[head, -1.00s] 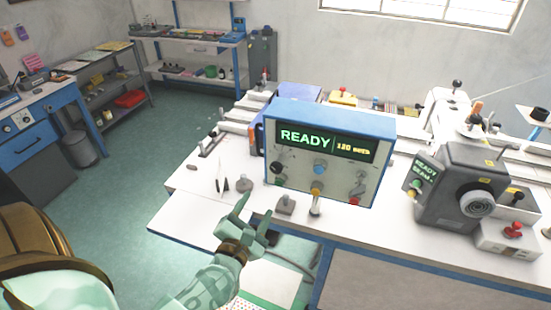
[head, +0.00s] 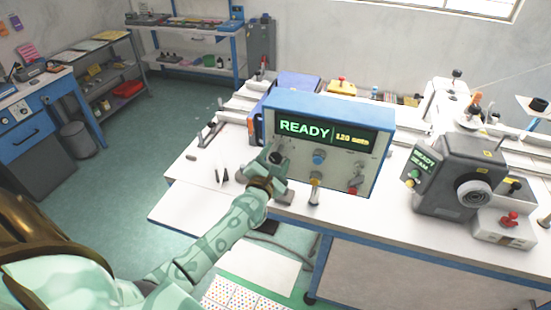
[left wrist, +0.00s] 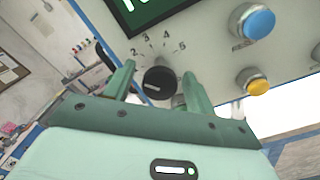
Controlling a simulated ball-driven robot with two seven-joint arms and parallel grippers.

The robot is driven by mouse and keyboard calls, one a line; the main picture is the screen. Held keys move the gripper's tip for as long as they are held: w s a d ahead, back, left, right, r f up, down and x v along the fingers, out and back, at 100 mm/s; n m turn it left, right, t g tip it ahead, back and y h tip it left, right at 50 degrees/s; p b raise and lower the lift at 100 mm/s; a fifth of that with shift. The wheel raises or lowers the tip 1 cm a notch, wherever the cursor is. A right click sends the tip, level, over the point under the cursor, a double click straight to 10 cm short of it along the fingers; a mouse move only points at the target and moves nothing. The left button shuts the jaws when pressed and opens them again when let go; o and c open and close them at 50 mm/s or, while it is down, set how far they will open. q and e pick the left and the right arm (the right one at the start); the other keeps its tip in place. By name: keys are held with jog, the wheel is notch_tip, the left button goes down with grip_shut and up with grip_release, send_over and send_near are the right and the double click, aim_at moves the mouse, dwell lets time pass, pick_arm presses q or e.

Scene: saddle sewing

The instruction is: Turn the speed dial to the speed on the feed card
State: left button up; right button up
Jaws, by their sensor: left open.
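The black speed dial (left wrist: 158,82) shows in the left wrist view on the pale front of the control box. Small numerals 2, 3, 4 and 5 arc above it, and it bears a light mark on its face. My left gripper (left wrist: 157,73) is open, with one finger on each side of the dial; I cannot tell whether they touch it. In the head view my left gripper (head: 276,160) is at the lower left of the blue-framed control box (head: 330,112), whose screen reads READY. I cannot pick out a feed card for certain. My right gripper is out of view.
A blue knob (left wrist: 256,22) and a yellow knob (left wrist: 257,86) sit right of the dial. A red knob (head: 354,190) is lower on the box. A grey machine (head: 465,190) stands at the right of the white table. Dotted sheets (head: 243,295) lie below its front edge.

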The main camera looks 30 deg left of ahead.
pick_arm(q)
jog(key=c, duration=1)
jog(key=shift+o, duration=0.2)
